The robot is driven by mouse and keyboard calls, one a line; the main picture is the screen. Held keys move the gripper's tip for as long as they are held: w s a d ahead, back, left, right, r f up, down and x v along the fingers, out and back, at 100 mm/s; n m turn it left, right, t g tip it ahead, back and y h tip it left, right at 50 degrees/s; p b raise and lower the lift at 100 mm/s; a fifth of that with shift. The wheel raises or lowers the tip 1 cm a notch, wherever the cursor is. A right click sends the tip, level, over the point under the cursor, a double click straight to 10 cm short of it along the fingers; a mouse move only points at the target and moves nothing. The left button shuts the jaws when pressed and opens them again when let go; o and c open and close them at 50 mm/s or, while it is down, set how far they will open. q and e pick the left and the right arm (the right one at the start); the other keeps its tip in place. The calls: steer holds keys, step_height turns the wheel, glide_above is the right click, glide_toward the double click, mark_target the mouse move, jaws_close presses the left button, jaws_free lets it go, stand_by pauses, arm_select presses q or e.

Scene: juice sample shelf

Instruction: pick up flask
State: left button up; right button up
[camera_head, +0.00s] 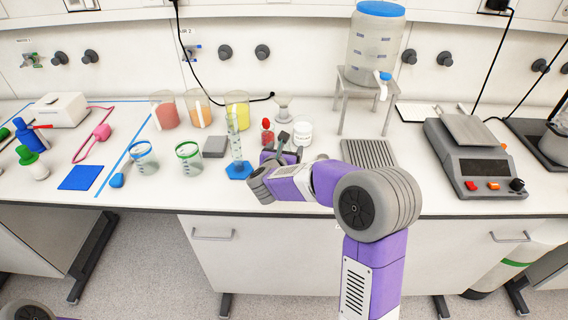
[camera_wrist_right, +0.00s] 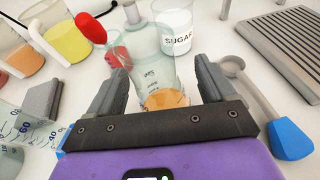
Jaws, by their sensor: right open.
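The flask (camera_wrist_right: 157,72) is clear glass with printed marks and some orange liquid at its bottom. In the right wrist view it stands between the two fingers of my right gripper (camera_wrist_right: 158,82). The fingers are open, one on each side, with a visible gap at the right finger; contact at the left cannot be told. In the head view my right gripper (camera_head: 279,150) is low over the bench, and the flask is largely hidden by it. My left gripper is not in view.
A graduated cylinder (camera_head: 236,150) on a blue base stands just left of the right gripper. Behind are a red-topped item (camera_head: 267,131) and a sugar jar (camera_head: 302,134). A grey drain rack (camera_head: 369,153) lies right. Coloured beakers (camera_head: 237,110) stand back left.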

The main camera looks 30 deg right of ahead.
steer(key=shift+w+d+f, duration=0.2)
steer(key=shift+w+d, duration=0.1)
steer(key=shift+w, duration=0.05)
steer(key=shift+r, duration=0.1)
steer(key=c, duration=1.2)
steer(key=shift+r, duration=0.15)
steer(key=shift+c, duration=0.3)
steer(key=shift+r+p, duration=1.55)
steer(key=shift+r, duration=3)
steer(key=shift+r+p, duration=1.65)
steer(key=shift+r, duration=1.15)
